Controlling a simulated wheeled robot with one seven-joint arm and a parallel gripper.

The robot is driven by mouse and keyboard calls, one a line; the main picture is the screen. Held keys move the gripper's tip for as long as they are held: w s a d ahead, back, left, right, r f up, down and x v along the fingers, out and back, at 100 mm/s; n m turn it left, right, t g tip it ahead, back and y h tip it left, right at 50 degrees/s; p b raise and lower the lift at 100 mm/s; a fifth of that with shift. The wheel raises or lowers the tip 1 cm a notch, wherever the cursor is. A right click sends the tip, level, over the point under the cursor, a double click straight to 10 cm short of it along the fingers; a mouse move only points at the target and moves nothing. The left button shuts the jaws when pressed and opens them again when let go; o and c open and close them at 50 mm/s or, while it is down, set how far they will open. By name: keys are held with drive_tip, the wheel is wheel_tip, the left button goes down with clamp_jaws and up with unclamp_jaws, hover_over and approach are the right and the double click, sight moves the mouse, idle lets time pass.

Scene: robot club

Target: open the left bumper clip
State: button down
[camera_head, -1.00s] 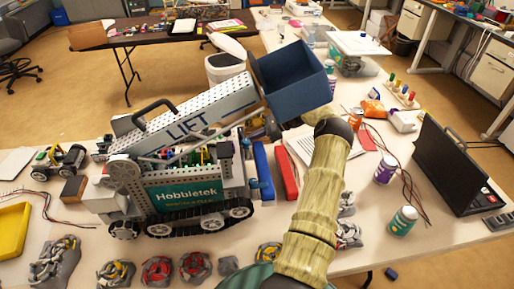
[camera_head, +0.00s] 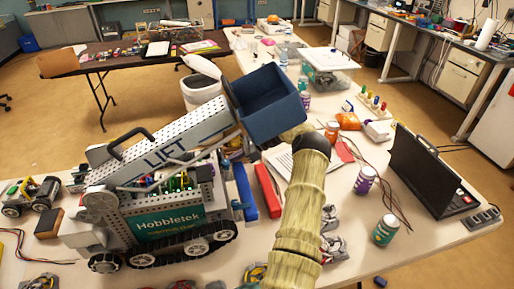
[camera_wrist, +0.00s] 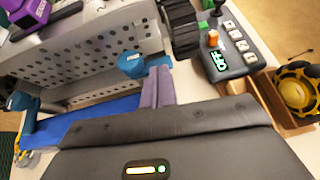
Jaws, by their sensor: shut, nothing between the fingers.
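The tracked Hobbletek robot (camera_head: 168,226) stands on the white table, with a blue bumper bar (camera_head: 245,191) along its right end. In the wrist view the blue bumper (camera_wrist: 85,121) runs beside the perforated grey body. Two blue rounded clips show there, one near the fingers (camera_wrist: 131,64) and one at the left edge (camera_wrist: 19,101). I cannot tell which is the left one. My gripper (camera_wrist: 160,74) is shut and empty, its purple-grey fingers just right of the nearer clip; contact is unclear.
A red bar (camera_head: 267,190) lies beside the bumper. In the wrist view a control box with an OFF display (camera_wrist: 228,50) and a yellow-rimmed wheel (camera_wrist: 296,91) are close by.

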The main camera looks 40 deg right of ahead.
drive_tip(key=b+v, duration=0.1)
drive_tip(key=v, duration=0.5)
drive_tip(key=d+f+b+v, duration=0.1)
drive_tip(key=v, duration=0.6)
drive_tip(key=shift+w+d+f+b, duration=0.2)
drive_tip(key=shift+w+d+b, duration=0.1)
drive_tip(key=shift+w+d, duration=0.1)
drive_tip(key=shift+s+a, duration=0.1)
drive_tip(key=shift+s, duration=0.15)
